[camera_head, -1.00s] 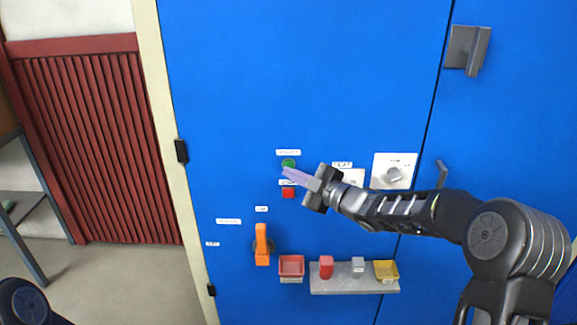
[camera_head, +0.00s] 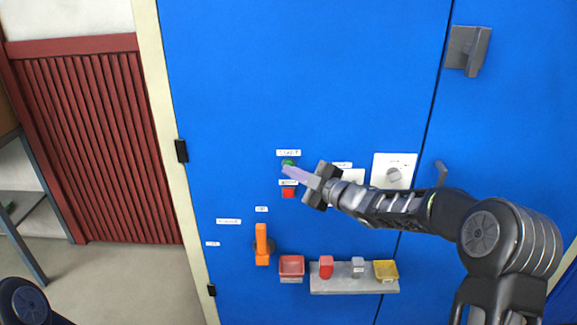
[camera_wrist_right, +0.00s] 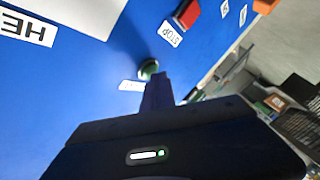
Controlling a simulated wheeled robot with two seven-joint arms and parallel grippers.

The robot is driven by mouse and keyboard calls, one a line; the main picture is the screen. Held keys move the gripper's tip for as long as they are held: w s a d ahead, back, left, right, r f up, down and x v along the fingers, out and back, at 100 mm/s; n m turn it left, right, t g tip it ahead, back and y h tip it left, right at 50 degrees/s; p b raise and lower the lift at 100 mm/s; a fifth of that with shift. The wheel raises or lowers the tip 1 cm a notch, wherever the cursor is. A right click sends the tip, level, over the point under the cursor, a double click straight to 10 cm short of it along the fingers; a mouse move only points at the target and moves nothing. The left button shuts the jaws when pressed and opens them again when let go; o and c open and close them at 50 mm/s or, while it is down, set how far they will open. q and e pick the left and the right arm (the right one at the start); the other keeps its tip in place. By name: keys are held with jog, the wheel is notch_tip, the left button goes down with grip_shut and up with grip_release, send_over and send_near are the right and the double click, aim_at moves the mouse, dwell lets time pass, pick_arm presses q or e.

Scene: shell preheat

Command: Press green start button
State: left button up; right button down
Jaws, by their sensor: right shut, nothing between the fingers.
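The green start button (camera_head: 288,163) is on the blue cabinet front, under a small white label. In the right wrist view the green button (camera_wrist_right: 149,68) shows just beyond my fingertips. My right gripper (camera_head: 288,170) is shut and empty. Its fingertips are at the lower edge of the green button in the head view; I cannot tell whether they touch it. The gripper also shows in the right wrist view (camera_wrist_right: 157,80). The red stop button (camera_head: 288,192) sits just below, with its STOP label (camera_wrist_right: 171,33) in the wrist view. My left gripper is out of view.
An orange handle (camera_head: 262,245) and a red tray (camera_head: 291,266) are lower on the blue front. A grey ledge (camera_head: 335,286) carries a red block, a grey block and a yellow tray (camera_head: 386,270). A white dial panel (camera_head: 408,163) is right of the buttons.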

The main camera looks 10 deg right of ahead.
jog(key=shift+w+d, duration=0.1)
jog(key=shift+w, duration=0.2)
jog(key=shift+s, duration=0.1)
dwell(0.4)
jog(key=shift+s+a+b, duration=0.25)
jog(key=shift+s+b, duration=0.25)
jog(key=shift+s, duration=0.25)
jog(key=s+b, duration=0.1)
jog(key=s, duration=0.1)
jog(key=s+a+b, duration=0.1)
jog(key=s, duration=0.1)
jog(key=shift+s+a, duration=0.1)
jog(key=shift+s, duration=0.3)
dwell(0.5)
